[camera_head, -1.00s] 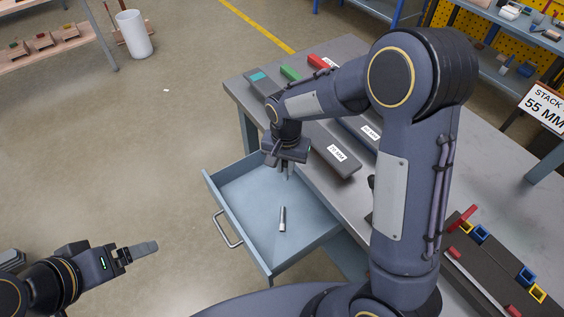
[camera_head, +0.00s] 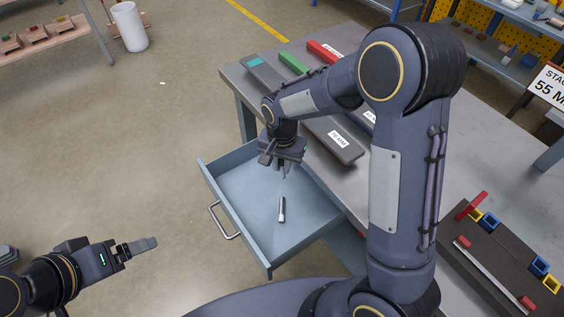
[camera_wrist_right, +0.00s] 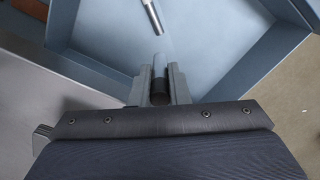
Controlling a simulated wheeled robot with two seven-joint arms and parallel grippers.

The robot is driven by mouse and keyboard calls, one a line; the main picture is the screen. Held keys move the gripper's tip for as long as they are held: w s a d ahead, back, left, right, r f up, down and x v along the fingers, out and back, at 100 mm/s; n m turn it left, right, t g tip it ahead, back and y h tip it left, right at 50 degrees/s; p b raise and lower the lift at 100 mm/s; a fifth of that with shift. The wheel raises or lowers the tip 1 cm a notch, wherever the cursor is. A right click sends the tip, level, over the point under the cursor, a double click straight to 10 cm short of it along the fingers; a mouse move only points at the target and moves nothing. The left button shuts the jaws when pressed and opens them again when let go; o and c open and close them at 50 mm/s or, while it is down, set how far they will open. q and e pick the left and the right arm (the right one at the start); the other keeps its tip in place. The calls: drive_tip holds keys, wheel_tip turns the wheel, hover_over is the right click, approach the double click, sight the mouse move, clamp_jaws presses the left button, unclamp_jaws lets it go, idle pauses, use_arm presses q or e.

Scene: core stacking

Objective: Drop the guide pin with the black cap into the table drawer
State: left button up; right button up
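The table drawer (camera_head: 252,244) is pulled open below the table edge. My right gripper (camera_head: 286,166) points down over the drawer's back part, near the table. In the right wrist view my right gripper (camera_wrist_right: 160,88) is shut on a short cylinder, the guide pin with the black cap (camera_wrist_right: 159,77); its dark part sits between the fingers and a grey end sticks out past them. A second, silver pin (camera_head: 281,209) lies on the drawer floor, and it also shows in the wrist view (camera_wrist_right: 152,16). My left gripper (camera_head: 141,246) is off to the left, away from the drawer, its fingers seen edge-on.
The grey table (camera_head: 452,140) carries several long bars, including a labelled dark one (camera_head: 332,138), a green block (camera_head: 293,62) and a red one (camera_head: 320,48). A dark rack (camera_head: 500,262) with coloured holders stands at the right. The floor left of the drawer is clear.

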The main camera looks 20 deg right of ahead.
drive_tip(key=o, duration=0.5)
wheel_tip(320, 180, up, 7)
drive_tip(key=shift+r, duration=0.45)
drive_tip(key=shift+s+d+r, duration=0.1)
drive_tip(key=shift+d+r, duration=0.05)
drive_tip(key=s+d+r+n+t+y, duration=0.1)
drive_tip(key=s+d+r+t, duration=0.1)
drive_tip(key=s, duration=0.5)
drive_tip(key=s+d+r+n+t+y, duration=0.1)
drive_tip(key=s+d+r+n+t, duration=0.1)
drive_tip(key=s, duration=0.5)
drive_tip(key=s+d+r+n+t+y, duration=0.1)
drive_tip(key=s+d+r+n, duration=0.1)
drive_tip(key=s, duration=0.6)
drive_tip(key=shift+d+r+t+y+p, duration=0.35)
drive_tip(key=shift+d+r, duration=0.3)
drive_tip(key=shift+r, duration=0.3)
